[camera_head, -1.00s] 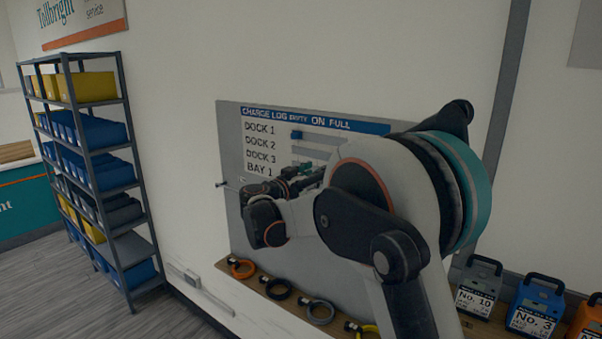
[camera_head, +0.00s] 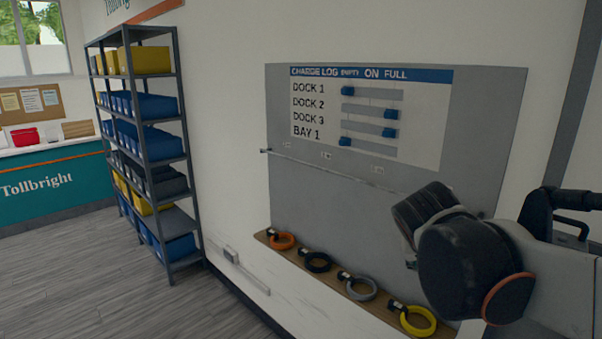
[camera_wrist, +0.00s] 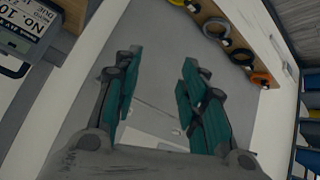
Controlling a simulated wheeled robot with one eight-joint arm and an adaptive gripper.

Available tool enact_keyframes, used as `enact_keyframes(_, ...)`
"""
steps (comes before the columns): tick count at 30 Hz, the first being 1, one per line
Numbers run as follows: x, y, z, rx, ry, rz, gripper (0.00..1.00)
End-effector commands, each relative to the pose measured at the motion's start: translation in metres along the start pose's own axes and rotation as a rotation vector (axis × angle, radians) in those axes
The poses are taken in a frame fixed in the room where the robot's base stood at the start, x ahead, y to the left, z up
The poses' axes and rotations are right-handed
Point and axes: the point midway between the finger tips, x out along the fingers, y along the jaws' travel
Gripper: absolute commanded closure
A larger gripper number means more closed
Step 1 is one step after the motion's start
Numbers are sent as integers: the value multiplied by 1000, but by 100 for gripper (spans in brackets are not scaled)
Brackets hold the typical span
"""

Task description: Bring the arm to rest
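My gripper (camera_wrist: 160,90) shows in the wrist view with its two teal-padded fingers spread apart and nothing between them. Beyond the fingers is the grey charge log board. In the head view my arm is folded at the lower right, in front of the board's lower right part, and the gripper itself is not visible there. The charge log board (camera_head: 480,120) hangs on the wall, with blue sliders on several rows marked DOCK 1, DOCK 2, DOCK 3 and BAY 1.
A wooden ledge (camera_head: 262,238) under the board carries orange, black, grey and yellow rings. A shelving rack (camera_head: 186,120) with yellow and blue bins stands left. A teal counter (camera_head: 50,190) is behind it. The grey floor (camera_head: 100,290) at left is clear. A numbered pack (camera_wrist: 15,35) shows in the wrist view.

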Motion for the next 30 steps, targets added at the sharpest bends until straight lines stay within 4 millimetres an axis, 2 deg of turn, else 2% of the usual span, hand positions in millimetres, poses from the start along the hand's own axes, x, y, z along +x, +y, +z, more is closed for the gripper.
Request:
enact_keyframes(1,5,1,32,-13,-20,-30,62)
enact_keyframes(9,7,-11,161,-96,-90,-231,62)
enact_keyframes(12,9,-18,199,-119,-98,-297,62)
enact_keyframes(15,10,-24,225,-137,-98,-346,62)
enact_keyframes(20,10,-29,244,-150,-95,-385,62)
enact_keyframes(30,8,-30,244,-152,-94,-390,62)
